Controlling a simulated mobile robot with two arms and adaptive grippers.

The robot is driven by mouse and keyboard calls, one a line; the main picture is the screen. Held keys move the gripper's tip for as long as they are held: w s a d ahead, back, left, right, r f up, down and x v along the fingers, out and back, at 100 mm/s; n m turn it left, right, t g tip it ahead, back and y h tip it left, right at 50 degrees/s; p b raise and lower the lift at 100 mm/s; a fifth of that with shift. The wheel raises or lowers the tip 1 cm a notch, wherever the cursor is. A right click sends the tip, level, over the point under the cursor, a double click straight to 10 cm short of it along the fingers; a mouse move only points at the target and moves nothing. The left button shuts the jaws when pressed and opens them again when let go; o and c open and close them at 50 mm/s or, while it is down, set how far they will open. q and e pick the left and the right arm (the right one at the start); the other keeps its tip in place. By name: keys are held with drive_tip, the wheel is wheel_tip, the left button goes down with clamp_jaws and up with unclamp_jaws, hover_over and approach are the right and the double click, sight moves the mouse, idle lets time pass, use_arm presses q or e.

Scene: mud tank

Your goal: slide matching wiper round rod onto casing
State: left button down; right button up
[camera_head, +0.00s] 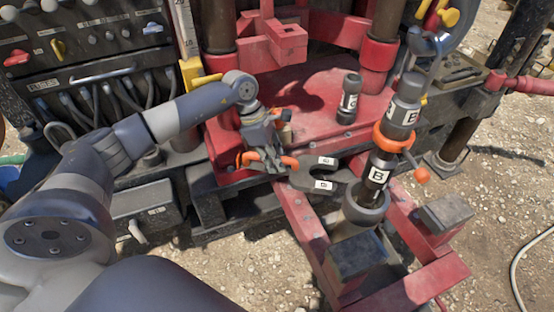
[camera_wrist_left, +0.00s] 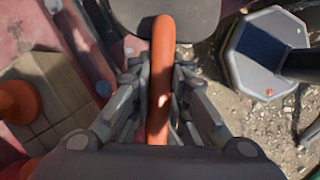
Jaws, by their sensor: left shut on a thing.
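My left gripper (camera_head: 264,155) is shut on the orange handle (camera_wrist_left: 160,80) of a dark, flat, slotted wiper (camera_head: 305,180). The wiper carries two small white labels, whose lettering is hard to read. Its open side faces right, towards the rod (camera_head: 375,178), and it appears to be left of the rod, not around it. In the left wrist view part of the dark wiper (camera_wrist_left: 165,15) shows at the top. The rod is upright, with white labels reading B. Its lower end meets the grey casing (camera_head: 367,212); whether it enters cannot be told.
An orange clamp with a handle (camera_head: 393,143) sits round the rod above the casing. A short labelled cylinder (camera_head: 348,100) stands on the red deck (camera_head: 310,92). Red beams and dark blocks (camera_head: 355,255) flank the casing. A control panel (camera_head: 85,45) is at upper left.

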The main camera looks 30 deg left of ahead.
sight(294, 171)
use_arm(q)
drive_tip(key=shift+w+d+f+b, duration=0.25)
drive_tip(key=shift+d+f, duration=0.3)
drive_tip(key=shift+d, duration=0.3)
drive_tip(key=shift+w+d+f+b, duration=0.1)
drive_tip(key=shift+w+d+f, duration=0.25)
drive_tip(key=shift+d+f, duration=0.35)
drive_tip(key=shift+w+d+f+b, duration=0.25)
drive_tip(key=shift+d+f, duration=0.2)
drive_tip(key=shift+d, duration=0.5)
drive_tip(key=w+d+b, duration=0.1)
drive_tip(key=w+d, duration=0.2)
drive_tip(key=d, duration=0.6)
drive_tip(key=shift+f, duration=0.25)
drive_tip(key=shift+w, duration=0.1)
drive_tip(key=shift+f+b, duration=0.45)
drive_tip(key=shift+b, duration=0.15)
idle(0.3)
drive_tip(key=c, duration=1.4)
unclamp_jaws()
drive_tip(key=shift+c, duration=0.2)
drive_tip(key=shift+f, duration=0.1)
